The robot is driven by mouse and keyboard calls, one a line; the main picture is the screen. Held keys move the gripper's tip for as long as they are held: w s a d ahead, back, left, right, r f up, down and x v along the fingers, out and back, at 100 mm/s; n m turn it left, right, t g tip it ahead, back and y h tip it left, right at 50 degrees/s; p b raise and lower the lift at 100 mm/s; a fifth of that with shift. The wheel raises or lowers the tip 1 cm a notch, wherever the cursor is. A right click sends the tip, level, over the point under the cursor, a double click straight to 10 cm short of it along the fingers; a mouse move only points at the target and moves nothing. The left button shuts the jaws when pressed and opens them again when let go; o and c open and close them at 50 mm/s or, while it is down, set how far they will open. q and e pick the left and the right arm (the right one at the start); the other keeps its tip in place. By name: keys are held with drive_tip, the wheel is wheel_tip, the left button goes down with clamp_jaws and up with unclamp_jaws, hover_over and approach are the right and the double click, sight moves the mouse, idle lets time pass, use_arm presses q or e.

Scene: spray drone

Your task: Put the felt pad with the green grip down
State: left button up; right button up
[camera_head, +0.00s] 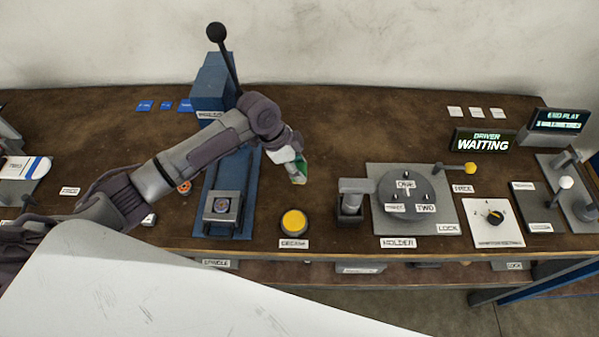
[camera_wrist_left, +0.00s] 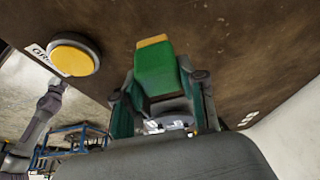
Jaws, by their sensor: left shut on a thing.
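The felt pad's green grip (camera_wrist_left: 157,72) sits between the fingers of my left gripper (camera_wrist_left: 165,105) in the left wrist view, with a yellowish-tan end at its far tip. In the head view the green grip (camera_head: 300,164) shows small at the end of my left arm. My left gripper (camera_head: 298,168) is shut on it and holds it over the brown bench (camera_head: 330,125), right of the blue press. Whether the pad touches the bench cannot be told. My right gripper is not in view.
A yellow button (camera_head: 294,222) stands in front of the pad; it also shows in the left wrist view (camera_wrist_left: 72,55). A blue lever press (camera_head: 213,85) stands left. A holder plate with a round dial (camera_head: 436,186) lies right. Bare bench lies behind and right of the gripper.

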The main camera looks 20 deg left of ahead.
use_arm(q)
wheel_tip(320, 180, down, 3)
drive_tip(key=shift+d+r, duration=0.1)
drive_tip(key=shift+r, duration=0.05)
drive_tip(key=shift+f, duration=0.5)
drive_tip(key=o, duration=1)
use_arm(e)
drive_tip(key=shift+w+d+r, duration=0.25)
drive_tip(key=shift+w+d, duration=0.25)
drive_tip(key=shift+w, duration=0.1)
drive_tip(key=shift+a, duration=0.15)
